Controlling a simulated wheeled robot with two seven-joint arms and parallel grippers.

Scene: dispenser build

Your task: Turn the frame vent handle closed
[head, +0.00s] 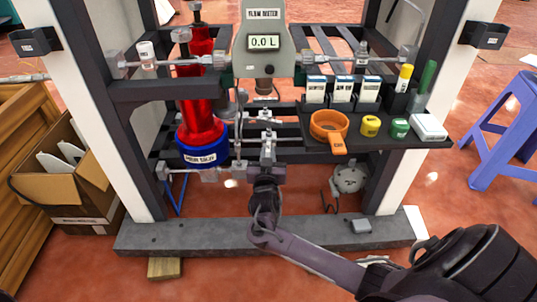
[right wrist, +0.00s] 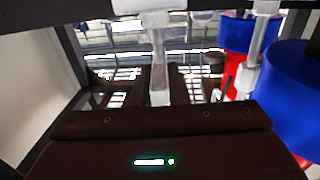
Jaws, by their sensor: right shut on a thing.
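My right gripper (head: 267,150) reaches in low at the middle of the dispenser frame, just right of the red cylinder's blue base. In the right wrist view, a pale metal lever (right wrist: 158,62), which looks like the vent handle, runs down from a light block and ends between the two fingers. My right gripper (right wrist: 160,92) is shut on this lever. The head view shows small metal fittings around the fingertips, but the handle itself is mostly hidden there. I cannot tell its exact turn angle. My left gripper is not in view.
The red cylinder (head: 202,90) with its blue base (head: 202,146) stands close left. A flow meter (head: 263,38) hangs above. A dark shelf (head: 432,141) with packets, an orange ring (head: 328,124) and jars lies right. A grey beam (head: 190,238) crosses the front.

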